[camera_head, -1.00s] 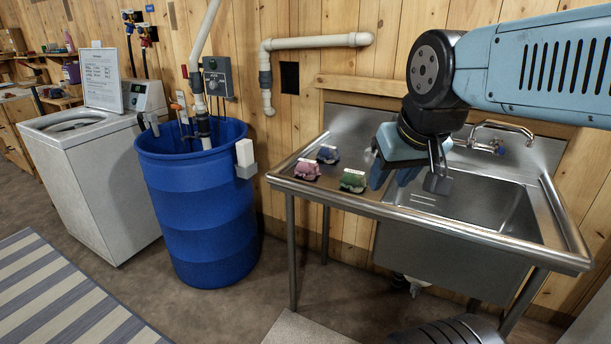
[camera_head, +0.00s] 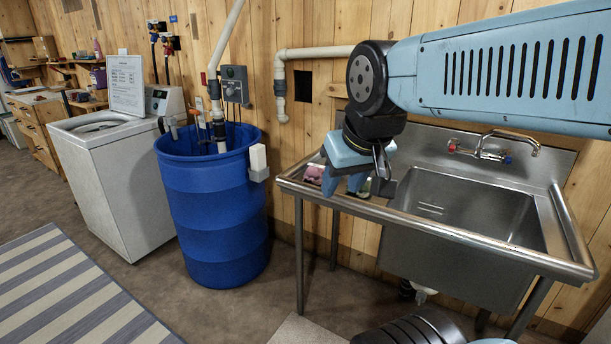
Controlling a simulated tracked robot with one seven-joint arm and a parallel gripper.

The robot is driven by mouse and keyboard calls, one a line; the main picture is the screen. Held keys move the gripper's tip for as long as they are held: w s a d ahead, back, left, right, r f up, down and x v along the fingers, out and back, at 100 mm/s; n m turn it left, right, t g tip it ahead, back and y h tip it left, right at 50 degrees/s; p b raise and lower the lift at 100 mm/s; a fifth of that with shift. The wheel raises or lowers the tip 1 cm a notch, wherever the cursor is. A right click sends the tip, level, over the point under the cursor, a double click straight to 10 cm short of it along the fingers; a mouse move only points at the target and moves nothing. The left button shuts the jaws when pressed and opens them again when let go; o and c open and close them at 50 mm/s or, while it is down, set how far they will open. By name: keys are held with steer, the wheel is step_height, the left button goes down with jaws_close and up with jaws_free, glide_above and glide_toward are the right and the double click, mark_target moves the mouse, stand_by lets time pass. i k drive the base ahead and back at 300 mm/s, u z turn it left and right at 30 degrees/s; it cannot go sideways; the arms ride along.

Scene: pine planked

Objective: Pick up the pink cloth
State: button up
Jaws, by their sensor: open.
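The pink cloth (camera_head: 313,175) lies crumpled on the left drainboard of the steel sink, near its left front corner. It is partly covered by my gripper. My gripper (camera_head: 357,187) is open and points down over the drainboard, just right of the pink cloth in the picture. I cannot tell its exact height above the board or whether it touches anything. Part of the green cloth (camera_head: 365,187) shows between and behind the fingers. The blue-grey cloth is hidden behind my gripper.
The steel sink (camera_head: 470,262) has a raised rim and a basin right of the drainboard, with a tap (camera_head: 490,145) at the back. A blue barrel (camera_head: 212,215) stands left of the sink, and a white washer (camera_head: 120,190) beyond it. Wall pipes (camera_head: 280,85) run behind.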

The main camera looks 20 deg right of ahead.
mark_target(314, 173)
steer(key=u, duration=0.1)
steer(key=i, duration=1)
steer(key=z, duration=0.1)
